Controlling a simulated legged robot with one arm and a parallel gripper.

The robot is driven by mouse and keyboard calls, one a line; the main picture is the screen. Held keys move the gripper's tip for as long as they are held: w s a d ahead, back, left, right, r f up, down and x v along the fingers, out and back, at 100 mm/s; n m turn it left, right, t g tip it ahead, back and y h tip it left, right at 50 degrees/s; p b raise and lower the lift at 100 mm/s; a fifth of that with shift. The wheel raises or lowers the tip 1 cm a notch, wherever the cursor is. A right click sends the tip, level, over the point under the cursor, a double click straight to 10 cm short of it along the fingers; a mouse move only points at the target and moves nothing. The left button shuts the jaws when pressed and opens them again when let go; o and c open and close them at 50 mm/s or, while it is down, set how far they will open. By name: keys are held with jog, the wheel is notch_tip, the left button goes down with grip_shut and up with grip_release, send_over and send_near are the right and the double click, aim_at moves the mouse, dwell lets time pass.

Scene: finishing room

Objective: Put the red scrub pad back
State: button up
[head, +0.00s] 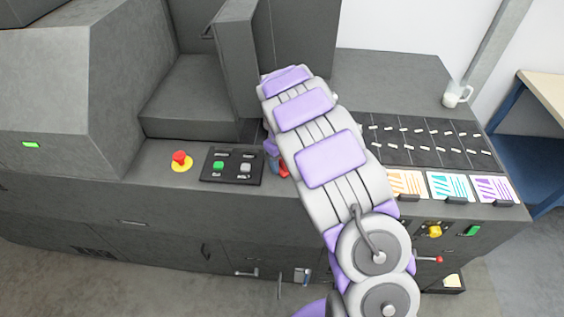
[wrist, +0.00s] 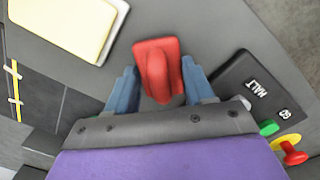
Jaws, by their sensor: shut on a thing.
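The red scrub pad (wrist: 157,68) is a small red block with a raised grip, between the two blue fingers of my gripper (wrist: 160,88) in the wrist view. My gripper is shut on its grip. In the head view only a bit of the red pad (head: 284,170) shows beside my gripper (head: 272,150), just right of the black button panel. My arm hides the rest. I cannot tell whether the pad touches the grey worktop or hangs just above it.
A yellow pad on a white base (wrist: 70,24) lies near in the wrist view. The button panel (head: 232,166) and red emergency knob (head: 181,160) are to the left. A black slotted panel (head: 430,140), coloured cards (head: 450,186) and white mug (head: 456,94) are right.

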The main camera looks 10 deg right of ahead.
jog(key=shift+a, duration=0.3)
jog(key=o, duration=1)
jog(key=shift+d, duration=0.2)
jog(key=r, duration=0.7)
jog(key=r+p, duration=0.1)
jog(key=r, duration=0.2)
jog(key=shift+w+a+r, duration=0.2)
jog(key=shift+a+r, duration=0.05)
jog(key=shift+r, duration=0.15)
jog(key=shift+s+r, duration=0.15)
jog(key=shift+r, duration=0.55)
